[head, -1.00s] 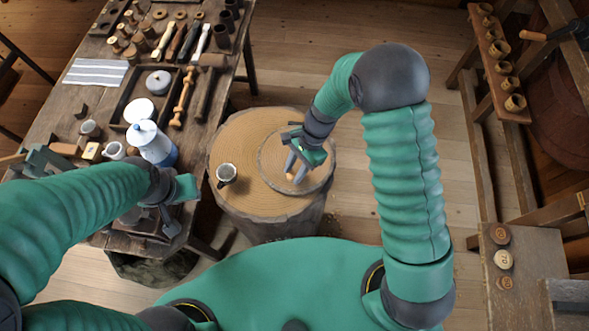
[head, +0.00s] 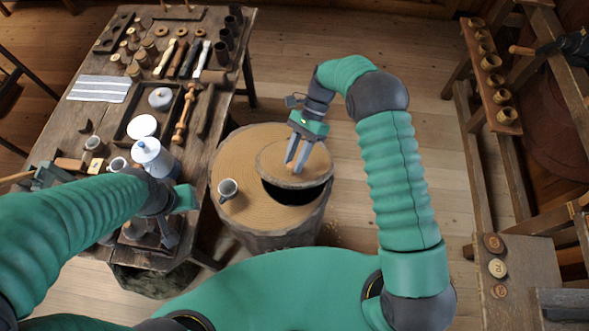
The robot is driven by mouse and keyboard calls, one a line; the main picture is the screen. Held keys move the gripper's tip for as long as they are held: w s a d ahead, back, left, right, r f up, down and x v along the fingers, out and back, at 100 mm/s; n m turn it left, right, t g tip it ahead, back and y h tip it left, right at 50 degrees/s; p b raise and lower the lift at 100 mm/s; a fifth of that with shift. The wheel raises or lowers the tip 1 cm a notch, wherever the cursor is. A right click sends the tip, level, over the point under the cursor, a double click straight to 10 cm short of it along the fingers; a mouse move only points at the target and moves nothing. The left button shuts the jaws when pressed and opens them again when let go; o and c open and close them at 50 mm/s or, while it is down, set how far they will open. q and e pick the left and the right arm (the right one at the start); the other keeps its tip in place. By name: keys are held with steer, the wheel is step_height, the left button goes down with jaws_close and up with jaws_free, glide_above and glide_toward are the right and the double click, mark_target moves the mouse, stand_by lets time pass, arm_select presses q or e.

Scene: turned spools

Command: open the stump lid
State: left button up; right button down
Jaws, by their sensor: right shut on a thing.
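The stump (head: 236,208) stands on the floor in the middle of the head view. Its round wooden lid (head: 270,160) is shifted toward the back, and a dark crescent opening (head: 298,194) shows along the near right side. My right gripper (head: 293,167) is shut on the lid's small knob, which is mostly hidden between the fingers. My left gripper (head: 172,222) is at the near edge of the workbench, left of the stump; its fingers are partly visible and I cannot tell if they are open.
The workbench (head: 190,100) at left holds a white and blue pot (head: 152,158), spools and tools. A small table (head: 520,262) with round discs stands at right. Floor between stump and rack is clear.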

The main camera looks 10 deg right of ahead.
steer(key=shift+w+d+r+g+b, duration=0.25)
steer(key=shift+w+r+g+b, duration=0.35)
steer(key=shift+w+r+b, duration=0.3)
steer(key=shift+w+r+y, duration=0.15)
steer(key=shift+w+y, duration=0.05)
steer(key=shift+y, duration=0.1)
